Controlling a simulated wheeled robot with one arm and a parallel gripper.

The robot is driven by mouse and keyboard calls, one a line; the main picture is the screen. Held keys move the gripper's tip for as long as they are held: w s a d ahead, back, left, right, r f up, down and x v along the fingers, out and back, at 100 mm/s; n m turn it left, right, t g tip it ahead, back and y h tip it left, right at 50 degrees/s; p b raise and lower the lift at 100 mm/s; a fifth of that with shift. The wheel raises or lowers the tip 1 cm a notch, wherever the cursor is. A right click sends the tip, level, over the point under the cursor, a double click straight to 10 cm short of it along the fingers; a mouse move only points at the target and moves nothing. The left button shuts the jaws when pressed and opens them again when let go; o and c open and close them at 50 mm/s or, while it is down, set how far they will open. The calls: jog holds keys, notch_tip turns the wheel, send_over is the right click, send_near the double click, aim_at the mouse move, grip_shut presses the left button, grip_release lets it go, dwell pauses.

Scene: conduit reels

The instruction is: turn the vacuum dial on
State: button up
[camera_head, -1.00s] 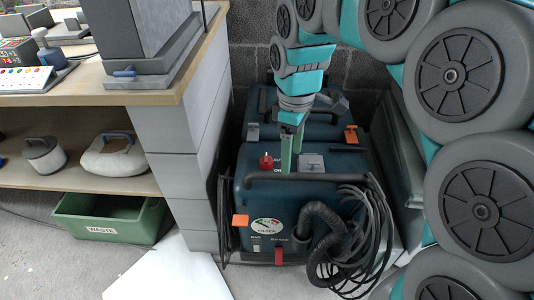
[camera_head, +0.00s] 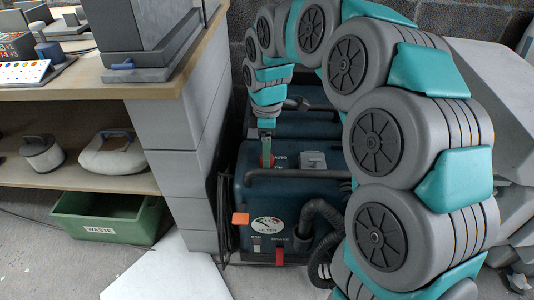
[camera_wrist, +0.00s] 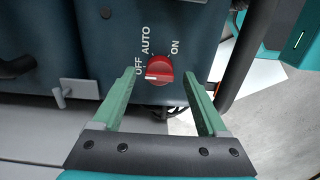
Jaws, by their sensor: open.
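The vacuum (camera_head: 320,195) is a dark blue box-shaped machine on the floor beside the bench. Its red dial (camera_wrist: 159,70) is in the upper middle of the wrist view, with OFF, AUTO and ON printed around it. The dial's white mark lies at its left, on the OFF side. My gripper (camera_wrist: 160,78) is open, with one green finger on each side of the dial and visible gaps to it. In the head view my gripper (camera_head: 267,150) is over the vacuum's top and largely hides the dial.
A black bar handle (camera_head: 300,174), a hose (camera_head: 325,212) and a grey latch box (camera_head: 312,160) are close by on the vacuum. The bench (camera_head: 165,135) stands at its left. A green waste bin (camera_head: 105,217) is under the shelf.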

jog(key=shift+f, duration=0.7)
jog(key=shift+c, duration=0.4)
grip_shut()
